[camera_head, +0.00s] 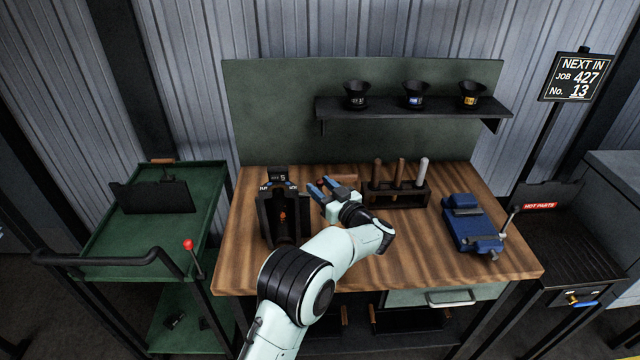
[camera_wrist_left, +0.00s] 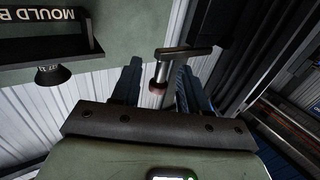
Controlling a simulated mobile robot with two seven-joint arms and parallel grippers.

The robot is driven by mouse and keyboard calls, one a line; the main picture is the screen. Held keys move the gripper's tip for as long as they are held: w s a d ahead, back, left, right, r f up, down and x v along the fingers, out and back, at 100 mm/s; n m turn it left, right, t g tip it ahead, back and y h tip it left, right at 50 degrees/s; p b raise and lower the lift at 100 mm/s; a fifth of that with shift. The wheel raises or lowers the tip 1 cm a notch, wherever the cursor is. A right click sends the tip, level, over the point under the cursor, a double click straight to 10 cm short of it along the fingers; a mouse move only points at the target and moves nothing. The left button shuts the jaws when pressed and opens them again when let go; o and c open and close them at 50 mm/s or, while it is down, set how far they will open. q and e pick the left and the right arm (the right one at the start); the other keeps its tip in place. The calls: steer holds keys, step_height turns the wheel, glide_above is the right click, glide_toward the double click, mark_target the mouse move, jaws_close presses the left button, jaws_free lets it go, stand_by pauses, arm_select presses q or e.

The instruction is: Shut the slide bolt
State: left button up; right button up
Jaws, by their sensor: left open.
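A black upright fixture (camera_head: 283,215) stands at the left of the wooden workbench, with a small number plate on top. My left gripper (camera_head: 320,186) is just right of the fixture, its two blue fingers apart and pointing left and back. In the left wrist view, a dark bar (camera_wrist_left: 185,52) carries a short metal pin with a copper-coloured end (camera_wrist_left: 158,78), which appears between the open fingers (camera_wrist_left: 155,85). I cannot tell whether the fingers touch it. The pin may be part of the slide bolt, but I cannot confirm that. My right gripper is not in view.
A rack of handled tools (camera_head: 398,193) and a blue vice (camera_head: 470,225) stand to the right on the workbench (camera_head: 400,260). A shelf with black funnels (camera_head: 413,108) is behind. A green cart (camera_head: 140,235) is at left. The bench front is partly clear.

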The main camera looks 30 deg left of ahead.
mark_target(307, 193)
arm_select(q)
steer(key=shift+w+a, duration=0.25)
steer(key=shift+a, duration=0.25)
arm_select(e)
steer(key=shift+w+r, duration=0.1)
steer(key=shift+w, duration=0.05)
arm_select(q)
jaws_close()
steer(key=s+a, duration=0.1)
steer(key=s+a+b, duration=0.1)
steer(key=shift+a, duration=0.5)
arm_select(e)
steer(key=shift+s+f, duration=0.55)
arm_select(q)
steer(key=shift+w, duration=0.1)
